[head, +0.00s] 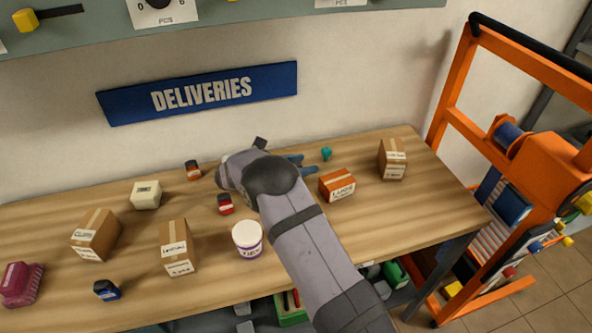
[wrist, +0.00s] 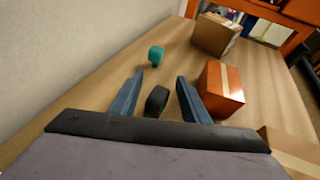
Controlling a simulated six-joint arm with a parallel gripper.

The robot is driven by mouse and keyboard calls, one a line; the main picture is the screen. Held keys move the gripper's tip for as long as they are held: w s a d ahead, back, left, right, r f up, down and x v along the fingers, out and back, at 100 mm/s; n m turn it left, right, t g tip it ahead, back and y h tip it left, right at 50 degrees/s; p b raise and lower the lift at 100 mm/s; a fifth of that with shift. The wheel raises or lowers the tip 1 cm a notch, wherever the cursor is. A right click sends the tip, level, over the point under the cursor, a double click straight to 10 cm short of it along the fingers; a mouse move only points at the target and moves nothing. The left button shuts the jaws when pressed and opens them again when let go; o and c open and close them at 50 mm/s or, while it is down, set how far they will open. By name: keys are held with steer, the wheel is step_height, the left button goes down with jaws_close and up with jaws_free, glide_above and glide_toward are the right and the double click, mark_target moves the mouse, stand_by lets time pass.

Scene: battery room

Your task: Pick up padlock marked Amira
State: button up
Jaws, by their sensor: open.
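No name Amira is readable in either view. My gripper (head: 310,163) is low over the bench, its two blue fingers apart. In the wrist view, a small dark object with a hint of green (wrist: 156,100) lies between the open fingers (wrist: 159,82), not gripped; I cannot tell whether it is a padlock. It is hidden in the head view. Small padlock-like blocks stand left of my arm: a red one (head: 225,204), an orange-red and dark one (head: 193,170) and a blue one (head: 106,291). Their labels are too small to read.
A teal object (head: 326,153) stands just beyond the fingers. An orange box (head: 338,184) is close to the right finger, with a brown carton (head: 392,160) farther right. A white tub (head: 247,239) and more cartons (head: 177,248) stand left. The wall runs behind the bench.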

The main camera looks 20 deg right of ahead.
steer(key=shift+x, duration=0.8)
steer(key=shift+s+a, duration=0.1)
jaws_close()
